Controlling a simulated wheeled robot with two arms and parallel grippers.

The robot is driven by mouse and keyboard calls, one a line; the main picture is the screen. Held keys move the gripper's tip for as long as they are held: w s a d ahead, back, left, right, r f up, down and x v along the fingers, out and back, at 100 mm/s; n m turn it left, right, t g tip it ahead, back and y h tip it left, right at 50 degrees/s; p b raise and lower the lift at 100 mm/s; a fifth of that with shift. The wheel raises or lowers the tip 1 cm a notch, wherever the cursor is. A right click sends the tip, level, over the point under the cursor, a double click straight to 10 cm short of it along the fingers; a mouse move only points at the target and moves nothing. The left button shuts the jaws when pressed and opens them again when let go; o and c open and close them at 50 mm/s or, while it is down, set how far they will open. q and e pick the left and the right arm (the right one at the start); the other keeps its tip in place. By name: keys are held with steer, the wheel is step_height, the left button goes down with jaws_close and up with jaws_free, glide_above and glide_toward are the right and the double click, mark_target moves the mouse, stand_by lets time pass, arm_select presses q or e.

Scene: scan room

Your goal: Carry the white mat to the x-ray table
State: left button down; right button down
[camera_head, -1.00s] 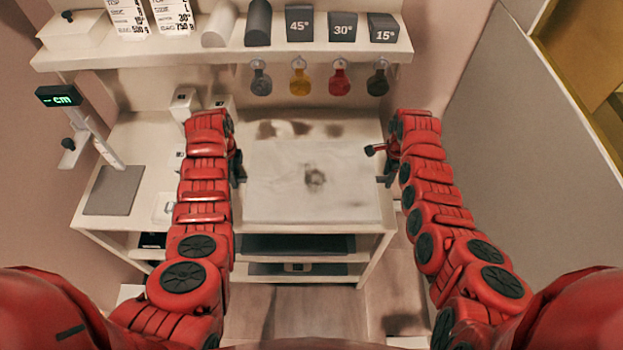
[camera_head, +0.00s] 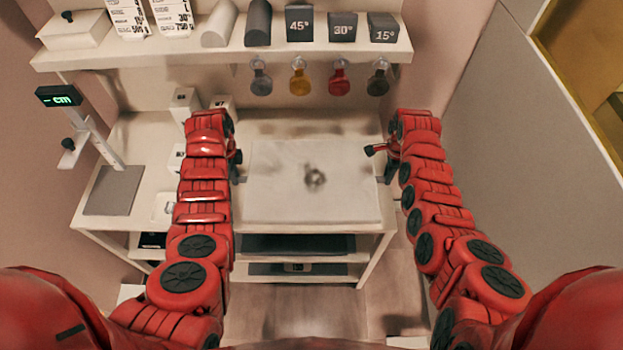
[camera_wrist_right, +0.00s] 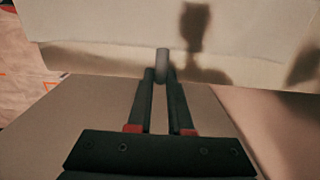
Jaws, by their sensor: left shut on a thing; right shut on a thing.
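The white mat (camera_head: 285,195) is a pale, flat rectangle with a dark smudge in its middle. It lies flat at the worktop of the white shelf unit, between my two arms. My left gripper (camera_head: 237,168) is at its left edge, partly hidden by my arm, shut on it. My right gripper (camera_head: 388,170) is shut at its right edge. In the right wrist view, the fingers (camera_wrist_right: 161,75) close on a small grey rounded piece at the edge of the mat (camera_wrist_right: 100,30). I cannot tell whether the mat touches the worktop. I cannot make out the x-ray table.
An upper shelf (camera_head: 225,56) holds grey angle blocks and a roll. Several coloured tags (camera_head: 300,82) hang beneath it. A measuring stand (camera_head: 95,135) with a lit display is at the left. A grey panel (camera_head: 540,160) stands right. Wooden floor (camera_head: 300,312) shows below.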

stand_by(0.8)
